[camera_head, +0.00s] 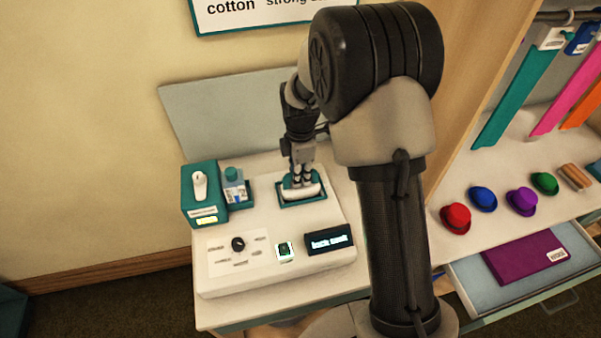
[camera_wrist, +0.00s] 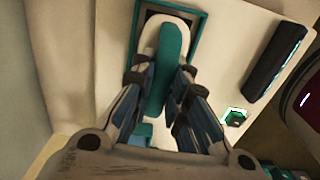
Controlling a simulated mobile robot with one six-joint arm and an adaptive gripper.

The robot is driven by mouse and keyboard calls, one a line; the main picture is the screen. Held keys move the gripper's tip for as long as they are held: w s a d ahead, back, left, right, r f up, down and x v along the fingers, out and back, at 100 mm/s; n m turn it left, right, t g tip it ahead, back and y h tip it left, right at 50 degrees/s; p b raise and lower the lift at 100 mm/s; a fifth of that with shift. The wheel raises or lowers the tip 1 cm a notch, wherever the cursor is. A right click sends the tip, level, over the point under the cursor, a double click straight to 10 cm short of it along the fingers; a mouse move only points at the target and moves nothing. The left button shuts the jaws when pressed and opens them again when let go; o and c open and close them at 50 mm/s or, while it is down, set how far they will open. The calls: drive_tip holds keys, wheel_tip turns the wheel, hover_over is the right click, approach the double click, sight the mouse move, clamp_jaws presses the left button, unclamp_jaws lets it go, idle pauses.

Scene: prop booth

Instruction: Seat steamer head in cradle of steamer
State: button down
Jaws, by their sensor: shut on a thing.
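The steamer (camera_head: 275,283) is a white unit on the counter, with a teal-rimmed cradle (camera_head: 304,203) in its top. My gripper (camera_head: 301,179) points down over the cradle and is shut on the steamer head (camera_head: 300,192), a white piece with a teal handle. In the wrist view my gripper (camera_wrist: 162,78) has a finger on each side of the teal handle (camera_wrist: 168,62). The head's white end lies within the outline of the teal cradle rim (camera_wrist: 203,28). Whether the head rests on the cradle floor is hidden.
A teal box (camera_head: 203,196) with a white object on top and a small bottle (camera_head: 235,188) stand left of the cradle. A dial (camera_head: 238,244), green-lit button (camera_head: 284,250) and dark display (camera_head: 329,239) are in front. Small hats (camera_head: 483,199) sit on the right shelf.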

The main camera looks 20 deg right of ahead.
idle(0.3)
drive_tip(key=c, duration=1.5)
unclamp_jaws()
drive_tip(key=shift+f, duration=0.1)
wheel_tip(320, 180, up, 12)
drive_tip(key=shift+r, duration=0.1)
